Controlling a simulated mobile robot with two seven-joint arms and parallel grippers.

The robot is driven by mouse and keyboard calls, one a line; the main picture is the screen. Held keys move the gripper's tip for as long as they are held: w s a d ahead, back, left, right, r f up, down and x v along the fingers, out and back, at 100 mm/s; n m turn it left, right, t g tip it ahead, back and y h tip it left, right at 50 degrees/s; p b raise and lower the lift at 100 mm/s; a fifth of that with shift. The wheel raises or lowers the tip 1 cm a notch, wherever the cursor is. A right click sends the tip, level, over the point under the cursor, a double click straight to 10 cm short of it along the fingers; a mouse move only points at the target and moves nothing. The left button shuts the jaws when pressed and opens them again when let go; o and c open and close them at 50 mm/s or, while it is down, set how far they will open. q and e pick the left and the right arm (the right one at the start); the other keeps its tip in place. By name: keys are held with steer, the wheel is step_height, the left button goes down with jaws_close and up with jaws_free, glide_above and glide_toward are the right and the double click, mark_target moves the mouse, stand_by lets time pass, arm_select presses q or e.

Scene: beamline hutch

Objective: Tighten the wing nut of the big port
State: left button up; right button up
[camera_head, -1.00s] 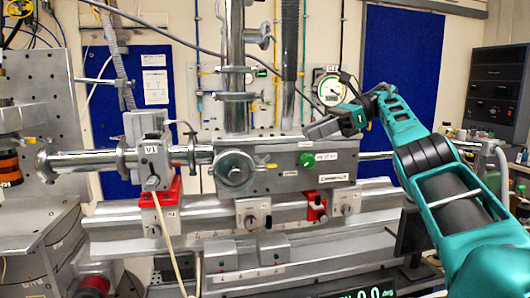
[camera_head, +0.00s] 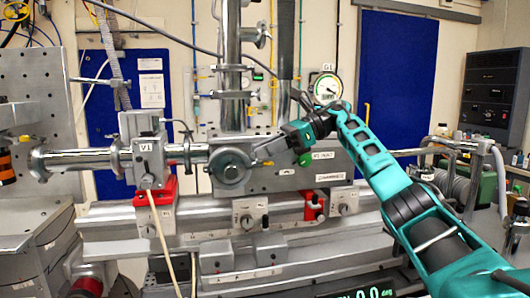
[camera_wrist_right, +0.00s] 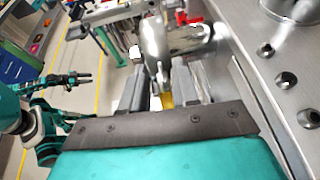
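The big port (camera_head: 230,168) is a round metal flange on the front of the grey chamber. A small yellow piece, apparently its wing nut (camera_head: 266,164), sits at its right side. The yellow piece also shows in the right wrist view (camera_wrist_right: 167,101), between my finger bars. My right gripper (camera_head: 268,151) points left and down, just above and right of the yellow piece. Its fingers are apart in the wrist view, and I see no grip; contact is unclear. My left arm, with its gripper (camera_wrist_right: 84,96), shows small at the left of the wrist view; its finger state is unclear.
The V1 valve (camera_head: 148,160) stands left of the port. A green knob (camera_head: 305,159) is on the chamber just below my right wrist. A steel rail (camera_head: 200,215) runs beneath. A gauge (camera_head: 327,88) hangs on the wall behind.

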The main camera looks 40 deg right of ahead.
steer(key=shift+w+a, duration=0.1)
steer(key=shift+c, duration=0.4)
jaws_close()
steer(key=shift+f+m+t+h+b, duration=0.25)
steer(key=shift+m+t+h+b, duration=0.15)
steer(key=shift+b, duration=0.45)
steer(key=shift+s+a+m+t+h+b, duration=0.15)
steer(key=shift+s+m+t+h+b, duration=0.1)
steer(key=shift+m+t+h+b, duration=1.15)
steer(key=shift+m+b, duration=0.05)
steer(key=shift+m, duration=0.15)
steer(key=shift+a+r+m+t+h, duration=0.2)
steer(key=shift+m+t+h, duration=0.3)
steer(key=shift+m+h, duration=0.4)
